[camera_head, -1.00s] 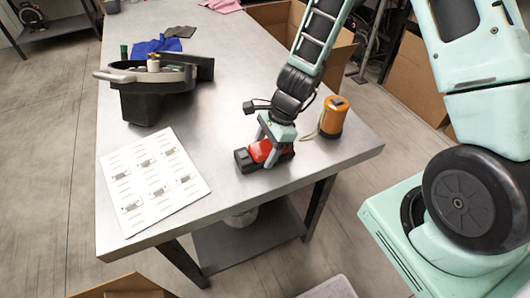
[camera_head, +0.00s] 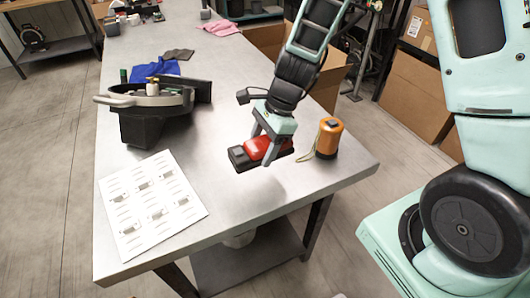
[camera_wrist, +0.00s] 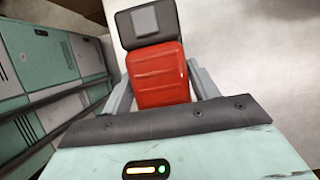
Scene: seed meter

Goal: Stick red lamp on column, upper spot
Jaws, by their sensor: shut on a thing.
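The red lamp (camera_head: 257,148) has a ribbed red body and a black end. My gripper (camera_head: 266,150) is shut on it and holds it just above the right part of the metal table, with a soft shadow below. In the wrist view the lamp (camera_wrist: 158,75) lies between the two fingers of my gripper (camera_wrist: 160,88), its black end with a grey square pointing away. I cannot pick out the column or its upper spot in these frames.
An orange canister (camera_head: 329,138) with a cord stands close right of the lamp. A black device with a grey handle (camera_head: 150,118), a white sheet (camera_head: 152,203) and a blue cloth (camera_head: 152,74) lie on the metal table (camera_head: 225,195). Cardboard boxes (camera_head: 410,95) stand behind it.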

